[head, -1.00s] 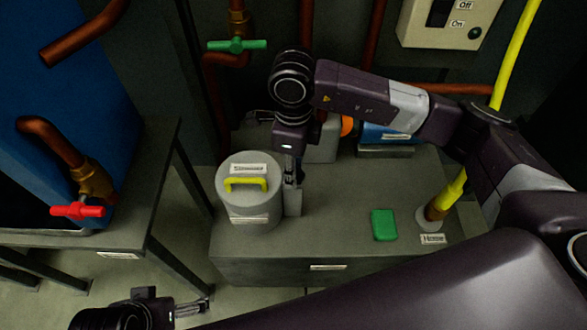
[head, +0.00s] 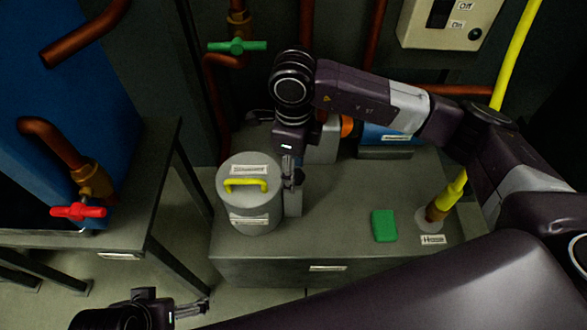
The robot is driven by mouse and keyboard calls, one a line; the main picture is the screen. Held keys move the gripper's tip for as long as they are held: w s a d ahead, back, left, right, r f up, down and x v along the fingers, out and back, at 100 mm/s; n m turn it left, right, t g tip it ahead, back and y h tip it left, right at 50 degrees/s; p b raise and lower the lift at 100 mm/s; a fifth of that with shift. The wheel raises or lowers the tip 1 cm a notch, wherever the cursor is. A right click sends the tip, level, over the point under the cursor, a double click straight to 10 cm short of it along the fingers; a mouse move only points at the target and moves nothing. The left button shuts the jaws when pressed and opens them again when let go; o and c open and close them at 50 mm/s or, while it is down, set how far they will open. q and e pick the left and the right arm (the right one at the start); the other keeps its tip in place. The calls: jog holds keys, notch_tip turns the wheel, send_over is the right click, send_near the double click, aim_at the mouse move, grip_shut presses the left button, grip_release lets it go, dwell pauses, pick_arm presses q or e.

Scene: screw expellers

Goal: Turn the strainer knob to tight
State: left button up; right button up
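The strainer (head: 249,214) is a grey cylinder with a yellow handle (head: 246,183) on its lid and labels on its top and side. It stands upright at the left of the metal bench. My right gripper (head: 289,182) points down close beside the strainer's right side, at a narrow grey upright piece (head: 293,203). A small dark part shows at the fingertips, but I cannot tell whether they touch or hold it. No separate strainer knob is clearly visible. My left gripper (head: 201,307) is low at the bottom left, away from the strainer, its opening unclear.
A green block (head: 384,225) lies on the bench (head: 340,235). A yellow hose (head: 455,190) meets a fitting at the right. A blue box (head: 388,138) stands behind. A second table (head: 130,205) with a red-handled valve (head: 78,211) is at the left.

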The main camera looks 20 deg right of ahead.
notch_tip(320, 180, up, 12)
dwell(0.4)
dwell(0.4)
